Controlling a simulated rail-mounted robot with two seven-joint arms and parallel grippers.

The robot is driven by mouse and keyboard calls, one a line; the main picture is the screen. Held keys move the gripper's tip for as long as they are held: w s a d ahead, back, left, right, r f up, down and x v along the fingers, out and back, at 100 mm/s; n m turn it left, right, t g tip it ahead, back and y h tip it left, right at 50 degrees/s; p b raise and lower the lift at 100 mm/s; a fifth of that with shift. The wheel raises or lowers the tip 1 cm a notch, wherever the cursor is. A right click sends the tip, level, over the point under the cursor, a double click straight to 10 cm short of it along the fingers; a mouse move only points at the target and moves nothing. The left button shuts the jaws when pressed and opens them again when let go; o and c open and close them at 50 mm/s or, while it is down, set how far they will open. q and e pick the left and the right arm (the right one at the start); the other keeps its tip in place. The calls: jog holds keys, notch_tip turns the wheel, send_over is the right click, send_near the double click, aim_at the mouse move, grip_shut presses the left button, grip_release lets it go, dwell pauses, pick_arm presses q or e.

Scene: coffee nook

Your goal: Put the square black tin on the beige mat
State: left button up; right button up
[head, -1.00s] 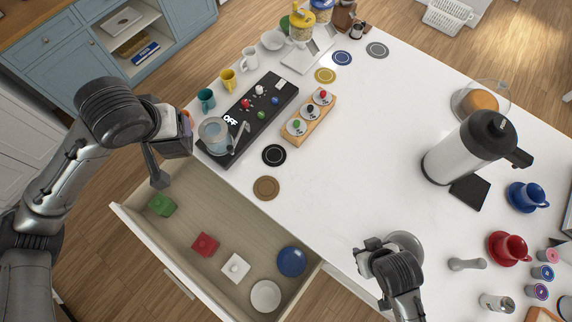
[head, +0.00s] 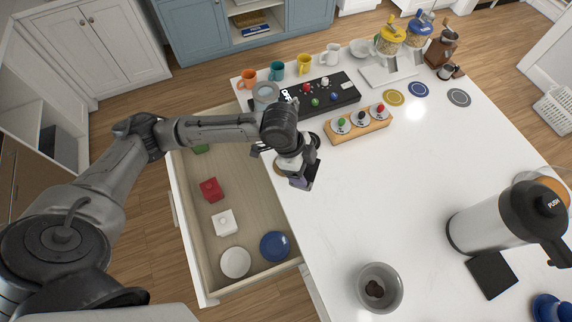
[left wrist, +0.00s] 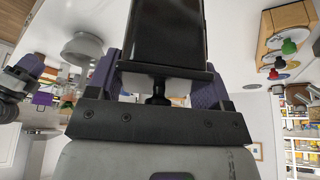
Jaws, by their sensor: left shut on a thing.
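My left gripper (head: 298,172) is above the table's left edge, near the open drawer, shut on the square black tin. The tin (left wrist: 166,32) fills the upper middle of the left wrist view, its lid and knob towards the gripper, between purple fingers; in the head view the gripper mostly hides it. A tan-brown mat (head: 280,167), the nearest to beige, lies mostly hidden behind the gripper. My right gripper is out of the head view; in the left wrist view a dark arm with purple fingers (left wrist: 33,82) at the left appears to be it, its opening unclear.
The open drawer (head: 185,225) holds green, red (head: 211,189) and white (head: 224,222) tins and round white and blue pieces. A grey bowl (head: 381,288) is at the front. The middle table is clear.

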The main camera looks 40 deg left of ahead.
pick_arm(q)
jog(key=shift+m, duration=0.3)
jog(key=shift+w+a+f+p, duration=0.1)
jog(key=shift+w+a+f, duration=0.7)
jog(key=shift+a+f, duration=1.05)
jog(key=shift+w+a+f+p, duration=0.1)
jog(key=shift+w+a+f, duration=0.7)
jog(key=shift+a+f, duration=1.05)
jog(key=shift+w+a+f+p, duration=0.1)
jog(key=shift+w+a+f, duration=0.7)
jog(key=shift+a+f, duration=1.05)
jog(key=shift+d+f, duration=0.35)
jog(key=shift+f, duration=0.1)
jog(key=o, duration=1.1)
jog(key=shift+c, duration=0.2)
jog(key=shift+r, duration=0.1)
jog(key=v, duration=1.2)
jog(key=shift+w+b, duration=0.15)
jog(key=shift+b, duration=0.2)
